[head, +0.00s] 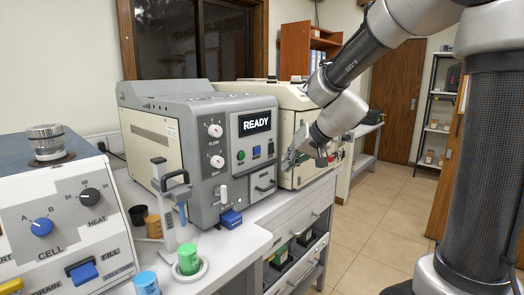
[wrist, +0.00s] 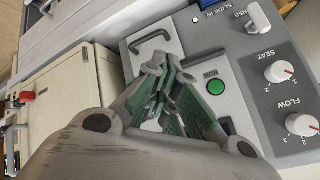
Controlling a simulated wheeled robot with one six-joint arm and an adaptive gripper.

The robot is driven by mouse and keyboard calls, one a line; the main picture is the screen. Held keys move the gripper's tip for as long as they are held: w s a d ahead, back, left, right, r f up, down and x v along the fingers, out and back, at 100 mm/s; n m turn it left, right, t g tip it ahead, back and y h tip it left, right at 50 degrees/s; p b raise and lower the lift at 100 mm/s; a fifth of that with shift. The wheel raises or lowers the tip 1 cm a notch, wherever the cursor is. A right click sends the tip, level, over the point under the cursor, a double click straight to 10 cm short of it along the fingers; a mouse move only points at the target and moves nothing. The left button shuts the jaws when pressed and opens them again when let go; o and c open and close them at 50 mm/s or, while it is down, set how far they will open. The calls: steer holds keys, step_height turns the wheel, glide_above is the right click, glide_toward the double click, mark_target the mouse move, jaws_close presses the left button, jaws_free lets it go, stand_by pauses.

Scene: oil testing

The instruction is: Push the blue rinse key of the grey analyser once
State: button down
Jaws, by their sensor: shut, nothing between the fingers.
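The grey analyser (head: 205,140) stands on the bench with a lit READY display (head: 254,123). A blue paddle-shaped key (head: 231,218) sticks out low on its front, below the two knobs. The wrist view shows a partly cut-off label ending in "NSE" beside a pale stem (wrist: 258,18) at the top edge; the blue paddle is not clear there. A small blue button (head: 256,152) is right of the green button (head: 241,156). My gripper (head: 291,160) is shut and empty, right of the panel and apart from the low blue key. Its fingers (wrist: 154,72) cover part of the panel in the wrist view.
A white machine (head: 65,225) with its own blue key (head: 84,272) is at the left. The floor at right is clear.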

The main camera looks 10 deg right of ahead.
steer(key=shift+w+a, duration=0.1)
stand_by(0.3)
steer(key=w+a, duration=0.5)
steer(key=w, duration=0.1)
steer(key=shift+w, duration=0.4)
steer(key=shift+w+a, duration=0.1)
steer(key=shift+w, duration=0.05)
stand_by(1.2)
steer(key=shift+w+a, duration=0.2)
steer(key=shift+w+a, duration=0.2)
steer(key=shift+w, duration=0.1)
stand_by(0.7)
stand_by(0.4)
steer(key=shift+s+d, duration=0.5)
steer(key=shift+s, duration=0.15)
steer(key=shift+s+d, duration=0.75)
steer(key=shift+s, duration=0.25)
steer(key=shift+s+d, duration=0.7)
steer(key=shift+s, duration=0.3)
